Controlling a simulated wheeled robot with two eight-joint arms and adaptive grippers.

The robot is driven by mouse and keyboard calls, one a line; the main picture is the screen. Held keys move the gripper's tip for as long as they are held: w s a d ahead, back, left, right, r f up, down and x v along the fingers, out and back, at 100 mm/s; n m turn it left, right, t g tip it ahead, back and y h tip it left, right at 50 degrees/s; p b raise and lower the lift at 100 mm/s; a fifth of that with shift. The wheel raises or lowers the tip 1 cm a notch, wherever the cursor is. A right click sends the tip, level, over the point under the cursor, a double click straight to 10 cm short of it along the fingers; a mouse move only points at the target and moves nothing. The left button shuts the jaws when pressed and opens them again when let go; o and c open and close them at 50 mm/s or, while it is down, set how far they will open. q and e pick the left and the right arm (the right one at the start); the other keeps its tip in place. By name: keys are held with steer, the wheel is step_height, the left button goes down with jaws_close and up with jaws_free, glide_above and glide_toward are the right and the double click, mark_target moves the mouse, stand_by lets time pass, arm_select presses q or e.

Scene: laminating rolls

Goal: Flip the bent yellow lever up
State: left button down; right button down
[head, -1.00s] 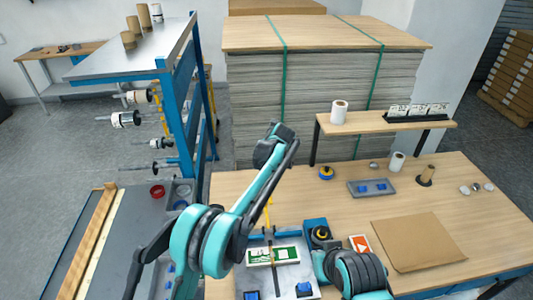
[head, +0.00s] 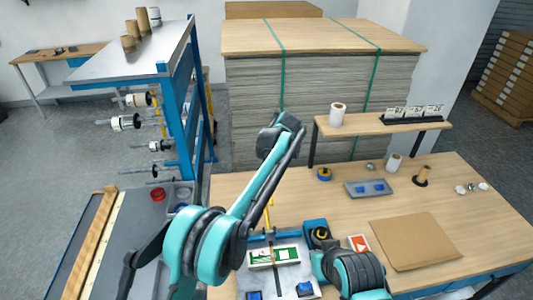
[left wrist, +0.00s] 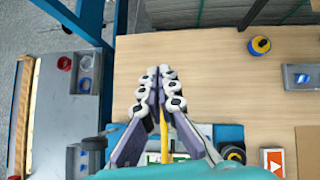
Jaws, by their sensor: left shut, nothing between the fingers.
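The bent yellow lever (head: 269,214) stands up as a thin bar behind the grey and blue fixture (head: 286,272) on the wooden bench. In the left wrist view a yellow strip of it (left wrist: 164,132) shows between the fingers, and the fingers partly hide it. My left gripper (left wrist: 159,74) is shut and empty, with its fingertips together over the bench top. I cannot tell whether a finger touches the lever. A white and green card (head: 273,257) lies on the fixture. My right gripper is not in view.
A blue unit with a black and yellow knob (head: 319,236) and an orange card (head: 359,243) sit right of the fixture. A brown sheet (head: 415,244) lies farther right. The blue rack (head: 180,100) stands at left. A yellow and blue roll (head: 325,174) sits behind.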

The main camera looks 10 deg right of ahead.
arm_select(q)
step_height(320, 180, up, 6)
steer(key=d, duration=0.1)
steer(key=shift+w+d+p, duration=0.15)
steer(key=shift+w+p, duration=0.15)
steer(key=shift+w, duration=0.05)
